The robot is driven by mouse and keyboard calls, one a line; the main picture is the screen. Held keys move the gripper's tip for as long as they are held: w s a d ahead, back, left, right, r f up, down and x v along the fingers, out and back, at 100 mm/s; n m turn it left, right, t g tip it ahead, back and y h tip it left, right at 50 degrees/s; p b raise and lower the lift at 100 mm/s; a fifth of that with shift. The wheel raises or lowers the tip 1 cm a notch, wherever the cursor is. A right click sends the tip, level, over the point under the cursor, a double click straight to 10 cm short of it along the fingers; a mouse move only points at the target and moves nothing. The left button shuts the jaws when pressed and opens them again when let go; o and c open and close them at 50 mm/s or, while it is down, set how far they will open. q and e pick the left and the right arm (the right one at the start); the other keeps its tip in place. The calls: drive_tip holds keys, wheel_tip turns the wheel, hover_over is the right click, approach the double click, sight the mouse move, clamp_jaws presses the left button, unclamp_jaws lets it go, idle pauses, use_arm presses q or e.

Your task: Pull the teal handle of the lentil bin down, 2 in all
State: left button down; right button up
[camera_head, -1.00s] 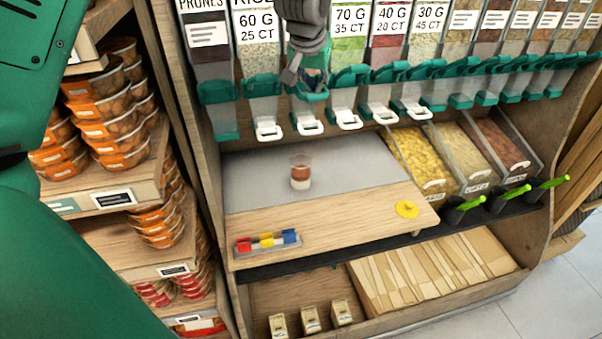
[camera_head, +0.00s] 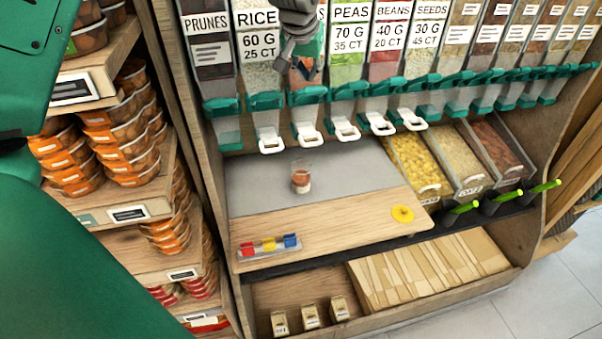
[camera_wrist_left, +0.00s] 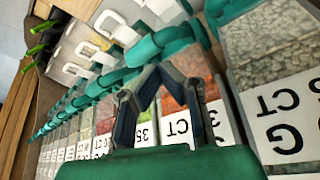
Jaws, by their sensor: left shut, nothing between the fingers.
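The lentil bin (camera_head: 309,70) is the third from the left, between rice and peas. Its label is mostly hidden behind my left gripper. Its teal handle (camera_head: 307,96) sits at the bin's foot, above a white-rimmed spout (camera_head: 307,133). My left gripper (camera_head: 299,76) is in front of the bin, just above the handle, shut and empty. In the left wrist view its fingers (camera_wrist_left: 156,74) come together near a teal handle (camera_wrist_left: 160,44), with reddish grains behind. I cannot tell whether they touch it. My right gripper is not in view.
A clear cup (camera_head: 301,177) with reddish contents stands on the grey mat (camera_head: 250,180) below the lentil spout. A small rack (camera_head: 268,247) of coloured blocks and a yellow disc (camera_head: 402,214) lie on the wooden shelf. Rice (camera_head: 265,105) and peas (camera_head: 346,95) handles flank closely.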

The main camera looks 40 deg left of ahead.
use_arm(q)
drive_tip(key=shift+a+r, duration=0.15)
drive_tip(key=shift+r, duration=0.2)
drive_tip(key=shift+w, duration=0.1)
drive_tip(key=shift+f, duration=0.1)
drive_tip(key=shift+f+b, duration=0.45)
drive_tip(key=shift+f, duration=0.6)
drive_tip(key=f, duration=0.1)
drive_tip(key=f+b, duration=0.1)
drive_tip(key=f, duration=0.1)
drive_tip(key=s+d+f+b, duration=0.1)
drive_tip(key=f, duration=0.1)
drive_tip(key=shift+f, duration=0.1)
idle(0.7)
